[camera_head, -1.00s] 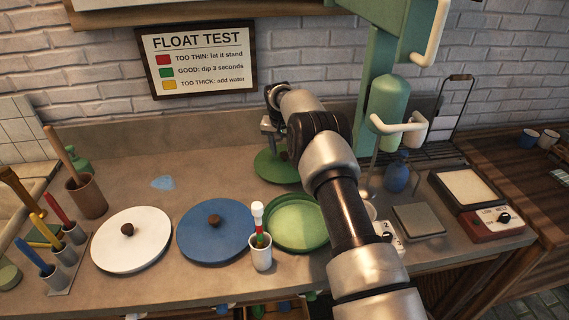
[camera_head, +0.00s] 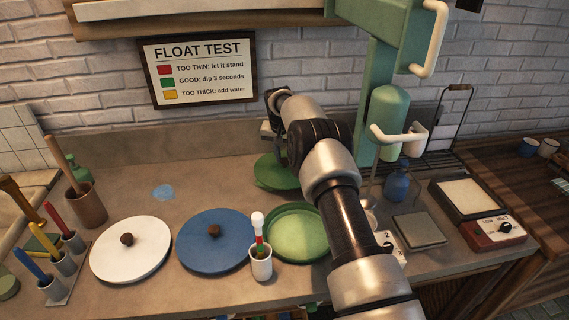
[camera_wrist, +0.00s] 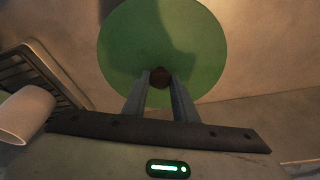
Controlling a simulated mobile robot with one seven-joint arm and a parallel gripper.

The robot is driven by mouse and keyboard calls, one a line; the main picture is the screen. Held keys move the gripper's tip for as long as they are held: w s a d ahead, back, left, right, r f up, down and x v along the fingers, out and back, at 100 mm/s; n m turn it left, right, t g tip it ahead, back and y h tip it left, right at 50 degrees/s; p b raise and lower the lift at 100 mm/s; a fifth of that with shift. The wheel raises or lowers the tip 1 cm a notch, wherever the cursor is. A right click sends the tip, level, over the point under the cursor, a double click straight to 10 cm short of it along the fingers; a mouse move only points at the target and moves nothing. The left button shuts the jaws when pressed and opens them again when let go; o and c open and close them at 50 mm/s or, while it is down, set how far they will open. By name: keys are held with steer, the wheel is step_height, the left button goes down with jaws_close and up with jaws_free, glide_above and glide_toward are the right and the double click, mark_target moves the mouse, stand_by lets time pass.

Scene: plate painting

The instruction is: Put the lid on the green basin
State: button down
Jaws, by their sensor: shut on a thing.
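The green lid (camera_head: 277,174) is a flat dark-green disc behind the basin, partly hidden by my arm. In the wrist view the lid (camera_wrist: 190,45) has a dark brown knob (camera_wrist: 160,77) at its near middle. My gripper (camera_wrist: 160,85) is shut on that knob; in the head view my gripper (camera_head: 270,137) is partly hidden. I cannot tell whether the lid touches the counter. The green basin (camera_head: 268,239) stands open in front of the lid, its pale green inside showing. My arm covers part of its right edge.
A blue lidded basin (camera_head: 205,250) and a white lidded one (camera_head: 130,258) stand to the left. A white cup with a striped stick (camera_head: 261,264) stands at the green basin's front left. A green stand (camera_head: 378,100) rises behind right.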

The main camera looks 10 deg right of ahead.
mark_target(284, 161)
step_height(284, 161, up, 8)
steer(key=shift+f, duration=0.1)
steer(key=s+p, duration=0.3)
steer(key=s, duration=2.4)
step_height(284, 161, down, 8)
steer(key=b, duration=0.6)
steer(key=c, duration=0.8)
jaws_free()
steer(key=shift+f, duration=0.1)
